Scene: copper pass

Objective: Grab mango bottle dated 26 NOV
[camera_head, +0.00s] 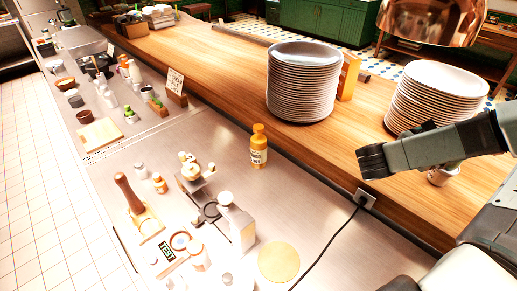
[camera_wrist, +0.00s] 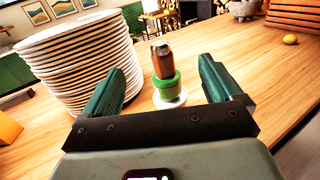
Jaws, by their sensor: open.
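One orange-yellow bottle (camera_head: 259,150) with a printed label stands upright on the steel counter, against the raised wooden ledge. Its label is too small to read, so I cannot tell the flavour or date. My gripper (camera_head: 372,162) is over the wooden ledge, to the right of the bottle and well apart from it. In the wrist view my gripper (camera_wrist: 162,68) has its two green fingers spread, with nothing held. The bottle does not show in the wrist view.
Tall plate stacks (camera_head: 303,85) (camera_head: 435,98) stand on the wooden ledge (camera_head: 215,70). A small green pot (camera_wrist: 165,88) with a brown top stands beyond my fingers. A black cable (camera_head: 328,243) crosses the steel counter. Coffee tools (camera_head: 236,222) stand left of the bottle.

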